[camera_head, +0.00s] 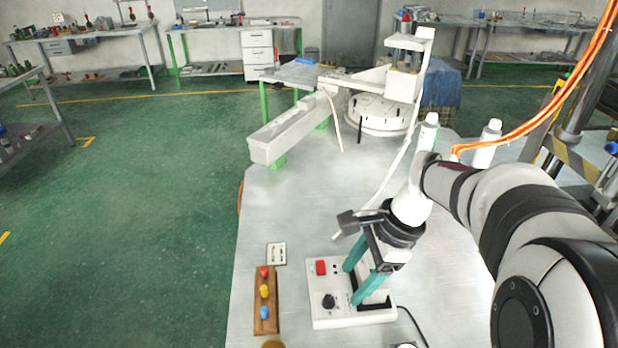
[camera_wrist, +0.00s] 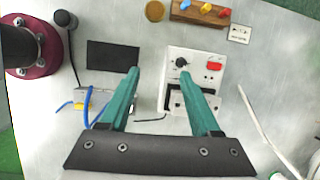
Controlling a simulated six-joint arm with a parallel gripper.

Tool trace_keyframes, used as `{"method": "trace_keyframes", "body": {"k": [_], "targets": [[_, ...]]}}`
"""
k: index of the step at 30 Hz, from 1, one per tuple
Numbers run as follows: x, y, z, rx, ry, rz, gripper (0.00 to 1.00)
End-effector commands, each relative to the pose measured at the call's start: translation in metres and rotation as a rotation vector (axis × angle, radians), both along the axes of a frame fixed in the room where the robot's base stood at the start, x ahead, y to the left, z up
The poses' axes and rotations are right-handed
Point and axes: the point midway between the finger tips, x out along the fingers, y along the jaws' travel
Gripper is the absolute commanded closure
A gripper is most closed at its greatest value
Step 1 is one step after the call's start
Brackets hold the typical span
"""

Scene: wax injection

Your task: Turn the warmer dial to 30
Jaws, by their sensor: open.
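The warmer (camera_head: 318,320) is a white box on the metal table, with a red switch (camera_head: 320,267) and a round black dial (camera_head: 328,301). In the wrist view, the warmer (camera_wrist: 205,53) lies right of centre, with the dial (camera_wrist: 182,63) left of the red switch (camera_wrist: 214,66). The dial's marks are too small to read. My gripper (camera_head: 351,286) is open, its two teal fingers pointing down over the warmer. In the wrist view, the fingertips (camera_wrist: 160,80) are wide apart and the dial shows beyond the right one. Nothing is between them.
A wooden block (camera_head: 265,320) with red, yellow and blue knobs stands left of the warmer beside a small label card (camera_head: 277,253). Two white bottles (camera_head: 428,133) and a white machine (camera_head: 378,115) stand farther back. The table's middle is mostly clear.

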Motion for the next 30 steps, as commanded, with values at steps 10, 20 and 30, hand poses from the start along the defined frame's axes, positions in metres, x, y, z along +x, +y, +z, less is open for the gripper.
{"method": "trace_keyframes", "body": {"k": [10,20,30], "targets": [[0.062,-0.028,-0.054,0.072,0.078,-0.321,0.37],[0.071,0.008,-0.143,0.071,0.077,-0.317,0.37],[0.075,0.022,-0.176,0.070,0.072,-0.317,0.37]]}}
